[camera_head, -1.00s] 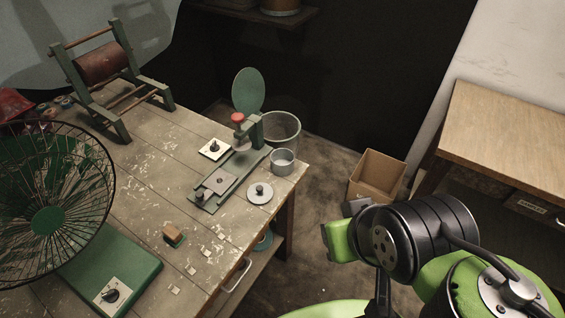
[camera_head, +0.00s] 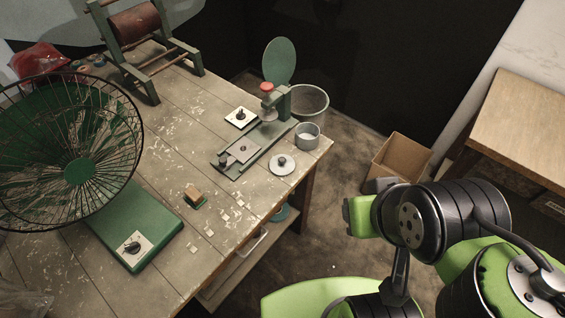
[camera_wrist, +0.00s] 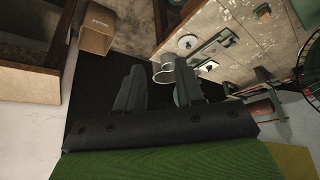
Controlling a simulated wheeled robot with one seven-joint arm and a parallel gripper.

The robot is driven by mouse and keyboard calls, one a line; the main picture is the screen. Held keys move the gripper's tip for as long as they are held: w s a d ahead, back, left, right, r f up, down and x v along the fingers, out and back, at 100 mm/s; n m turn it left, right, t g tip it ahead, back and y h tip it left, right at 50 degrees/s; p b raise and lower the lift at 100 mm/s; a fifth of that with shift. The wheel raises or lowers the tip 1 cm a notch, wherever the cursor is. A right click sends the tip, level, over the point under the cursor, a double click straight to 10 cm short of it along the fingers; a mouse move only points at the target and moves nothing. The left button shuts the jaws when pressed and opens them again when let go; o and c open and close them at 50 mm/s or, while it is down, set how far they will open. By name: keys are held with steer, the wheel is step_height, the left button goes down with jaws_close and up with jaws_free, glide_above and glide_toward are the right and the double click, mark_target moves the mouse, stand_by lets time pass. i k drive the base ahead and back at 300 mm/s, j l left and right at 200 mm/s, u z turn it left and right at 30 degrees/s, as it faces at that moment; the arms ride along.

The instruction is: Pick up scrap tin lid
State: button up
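The scrap tin lid appears to be the round grey metal disc with a dark knob (camera_head: 282,164), lying flat near the table's right edge. It also shows in the wrist view (camera_wrist: 187,43). A small open metal tin (camera_head: 307,136) stands just behind it, uncovered. My gripper (camera_wrist: 159,66) is open, with two dark fingers apart and nothing between them. It is off the table to the right, some distance from the lid. In the head view my wrist hides most of the fingers.
A green press (camera_head: 262,130) stands beside the lid. A bin (camera_head: 310,102) with a raised green lid (camera_head: 279,62) stands behind the table corner. A wire fan (camera_head: 80,170) takes up the left. A cardboard box (camera_head: 401,158) sits on the floor at the right, near a wooden bench (camera_head: 525,125).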

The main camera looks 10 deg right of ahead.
mark_target(280, 164)
steer(key=i+u, duration=0.1)
steer(key=u, duration=0.4)
steer(key=i+u, duration=0.1)
steer(key=u, duration=0.35)
steer(key=i+u, duration=0.1)
steer(key=u, duration=0.4)
steer(key=i+l+u, duration=0.1)
steer(key=u, duration=0.35)
